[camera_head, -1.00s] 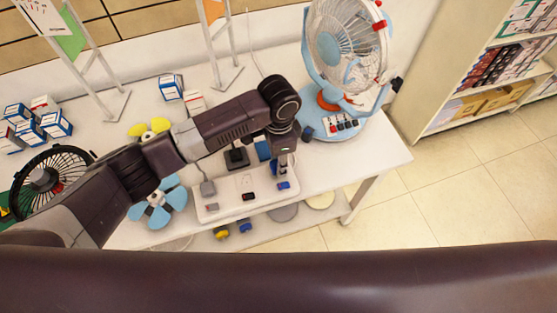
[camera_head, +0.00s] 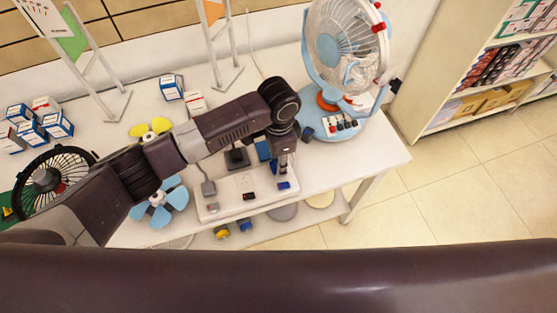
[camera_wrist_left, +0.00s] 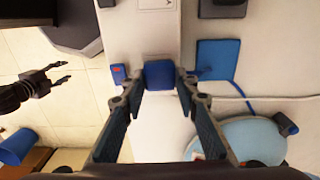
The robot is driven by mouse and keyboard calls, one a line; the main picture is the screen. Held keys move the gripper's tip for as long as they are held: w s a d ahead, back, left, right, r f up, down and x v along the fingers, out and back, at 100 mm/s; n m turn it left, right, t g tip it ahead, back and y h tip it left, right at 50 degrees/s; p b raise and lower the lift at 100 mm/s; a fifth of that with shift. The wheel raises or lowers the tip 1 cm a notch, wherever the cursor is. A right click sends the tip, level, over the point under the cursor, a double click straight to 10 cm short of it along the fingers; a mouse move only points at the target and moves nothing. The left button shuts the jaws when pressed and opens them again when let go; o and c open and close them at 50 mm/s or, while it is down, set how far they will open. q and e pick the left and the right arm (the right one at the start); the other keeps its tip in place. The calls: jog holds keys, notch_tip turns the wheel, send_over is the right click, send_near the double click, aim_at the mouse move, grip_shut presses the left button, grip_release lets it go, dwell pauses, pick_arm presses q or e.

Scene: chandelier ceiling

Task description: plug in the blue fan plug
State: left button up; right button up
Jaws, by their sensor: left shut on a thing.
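The blue plug (camera_wrist_left: 160,73) sits between the fingers of my left gripper (camera_wrist_left: 160,84) in the left wrist view; the gripper is shut on it. In the head view my left gripper (camera_head: 283,170) points down over the right end of the white power strip (camera_head: 225,199) and hides the plug. The strip also shows in the wrist view (camera_wrist_left: 140,35). I cannot tell whether the plug's pins are in a socket. The blue fan (camera_head: 343,60) stands on the table behind and right. My right gripper (camera_wrist_left: 66,72) appears at the wrist view's left, open and empty.
A blue switch with a red mark (camera_wrist_left: 118,73) is at the strip's edge. A blue square (camera_head: 263,150) and a dark block (camera_head: 237,158) lie behind the strip. A black fan (camera_head: 48,180) and small boxes (camera_head: 40,122) stand left. A shelf (camera_head: 470,70) stands right.

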pick_arm(q)
jog(key=shift+f, duration=0.6)
jog(key=o, duration=1.2)
jog(key=shift+c, duration=0.2)
notch_tip(320, 180, up, 12)
